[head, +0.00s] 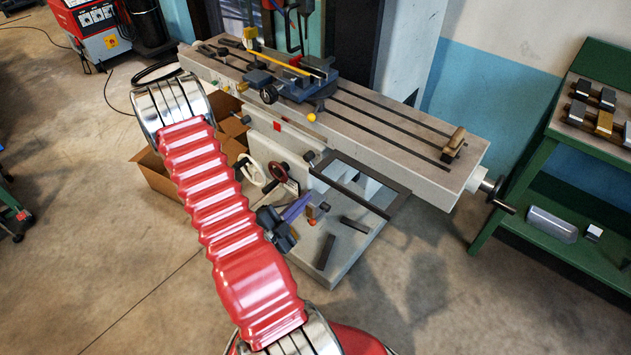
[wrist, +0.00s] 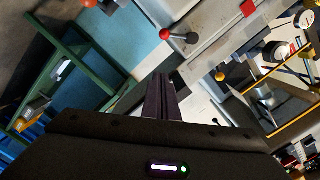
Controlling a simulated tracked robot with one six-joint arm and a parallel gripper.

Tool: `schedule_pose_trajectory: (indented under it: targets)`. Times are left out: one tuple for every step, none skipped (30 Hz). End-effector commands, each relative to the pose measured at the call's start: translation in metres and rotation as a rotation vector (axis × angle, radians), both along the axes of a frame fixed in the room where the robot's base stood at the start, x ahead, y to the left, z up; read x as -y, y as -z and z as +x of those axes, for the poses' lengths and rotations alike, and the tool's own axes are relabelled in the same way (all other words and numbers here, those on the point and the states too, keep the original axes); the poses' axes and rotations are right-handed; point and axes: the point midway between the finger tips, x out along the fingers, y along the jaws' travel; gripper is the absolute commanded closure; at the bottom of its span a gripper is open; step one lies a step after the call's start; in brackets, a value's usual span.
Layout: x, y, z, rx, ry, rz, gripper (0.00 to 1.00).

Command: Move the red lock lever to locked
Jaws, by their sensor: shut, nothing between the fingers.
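A lever with a red ball knob (wrist: 165,34) and a grey hub shows in the wrist view, on the pale machine body above my fingertips. My gripper (wrist: 160,78) is shut and empty, its dark fingers together and apart from the knob in the picture. In the head view my gripper (head: 307,199) is low in front of the machine, past my red arm. A small red spot (head: 325,207) shows beside the fingers there; I cannot tell whether it is the same knob. The lever's lock marking cannot be made out.
The machine's long slotted table (head: 385,115) runs above my gripper, with a yellow ball knob (head: 311,117) at its front edge. A green bench (head: 540,160) stands right; open floor lies in front.

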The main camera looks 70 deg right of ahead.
Motion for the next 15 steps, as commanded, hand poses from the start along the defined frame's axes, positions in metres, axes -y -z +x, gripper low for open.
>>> schedule_pose_trajectory:
  targets:
    - [0.0, -0.0001, 0.0001, 0.0, 0.0, 0.0, 1.0]
    - [0.0001, -0.0002, 0.0001, 0.001, 0.0, 0.0, 1.0]
    - [0.0001, -0.0002, 0.0002, 0.001, 0.0, 0.0, 1.0]
    - [0.0, -0.0003, 0.0001, 0.001, 0.0, 0.0, 1.0]
    - [0.0, -0.0003, 0.0001, 0.002, 0.0, -0.001, 1.0]
    - [0.0, -0.0003, 0.0001, 0.002, 0.0, -0.001, 1.0]
    - [0.0001, -0.0003, 0.0001, 0.002, 0.001, -0.001, 1.0]
    - [0.0001, -0.0003, 0.0001, 0.003, 0.001, -0.002, 1.0]
    - [0.0006, -0.0003, -0.0002, 0.003, 0.002, -0.001, 1.0]
    - [0.0011, -0.0003, -0.0003, 0.003, 0.002, -0.001, 1.0]
    - [0.0017, -0.0003, -0.0007, 0.003, 0.002, -0.001, 1.0]
    - [0.0029, -0.0003, -0.0011, 0.003, 0.002, -0.002, 1.0]
    - [0.004, -0.0002, -0.0015, 0.003, 0.002, -0.002, 1.0]
    - [0.0055, -0.0001, -0.0019, 0.005, 0.003, -0.001, 1.0]
    - [0.0078, 0.0001, -0.0028, 0.005, 0.003, -0.001, 1.0]
